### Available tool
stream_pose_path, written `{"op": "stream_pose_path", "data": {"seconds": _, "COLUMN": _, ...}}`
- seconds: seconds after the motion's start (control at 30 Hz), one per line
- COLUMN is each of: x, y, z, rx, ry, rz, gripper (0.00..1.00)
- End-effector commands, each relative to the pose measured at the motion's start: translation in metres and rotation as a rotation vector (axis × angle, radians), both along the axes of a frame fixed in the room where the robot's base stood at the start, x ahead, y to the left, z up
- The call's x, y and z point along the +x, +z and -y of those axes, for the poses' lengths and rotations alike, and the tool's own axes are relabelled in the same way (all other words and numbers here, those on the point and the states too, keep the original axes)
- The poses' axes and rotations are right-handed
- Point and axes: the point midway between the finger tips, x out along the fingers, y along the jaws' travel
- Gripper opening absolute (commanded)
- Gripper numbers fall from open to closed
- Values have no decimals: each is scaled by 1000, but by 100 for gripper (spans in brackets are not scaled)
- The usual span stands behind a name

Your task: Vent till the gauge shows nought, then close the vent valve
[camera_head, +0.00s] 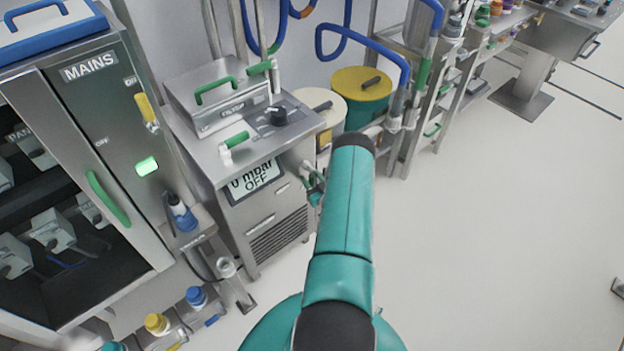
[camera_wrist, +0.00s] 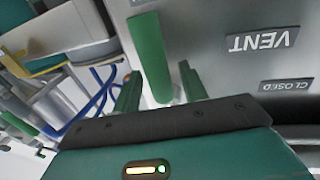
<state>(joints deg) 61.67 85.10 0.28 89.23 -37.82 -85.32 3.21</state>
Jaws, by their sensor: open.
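The gauge display (camera_head: 255,181) on the pump cabinet's front reads "0 mbar OFF" in the head view. In the wrist view the green lever (camera_wrist: 150,55) stands on a grey panel, left of an upside-down VENT label (camera_wrist: 262,41). A CLOSED label (camera_wrist: 287,85) is lower right of it. My gripper (camera_wrist: 161,88) is open, with the lever's near end in line with the gap between its green fingers. I cannot tell if they touch. In the head view my gripper (camera_head: 316,187) is at the cabinet's right side, partly behind my arm. The lever's valve setting is unclear.
The pump cabinet (camera_head: 277,205) stands beside a MAINS cabinet (camera_head: 90,70) with a lit green switch. Yellow- and white-lidded drums (camera_head: 360,84) and blue-hosed racks stand behind. Bottles (camera_head: 157,323) line the front left. The floor (camera_head: 500,220) to the right is clear.

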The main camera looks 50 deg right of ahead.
Motion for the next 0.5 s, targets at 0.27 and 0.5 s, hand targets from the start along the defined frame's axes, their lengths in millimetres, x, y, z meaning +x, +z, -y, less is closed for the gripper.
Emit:
{"op": "stream_pose_path", "data": {"seconds": 0.27, "x": 1, "y": 0, "z": 0, "rx": 0, "ry": 0, "rz": 0, "gripper": 35}}
{"op": "stream_pose_path", "data": {"seconds": 0.5, "x": 1, "y": 0, "z": 0, "rx": 0, "ry": 0, "rz": 0, "gripper": 0}}
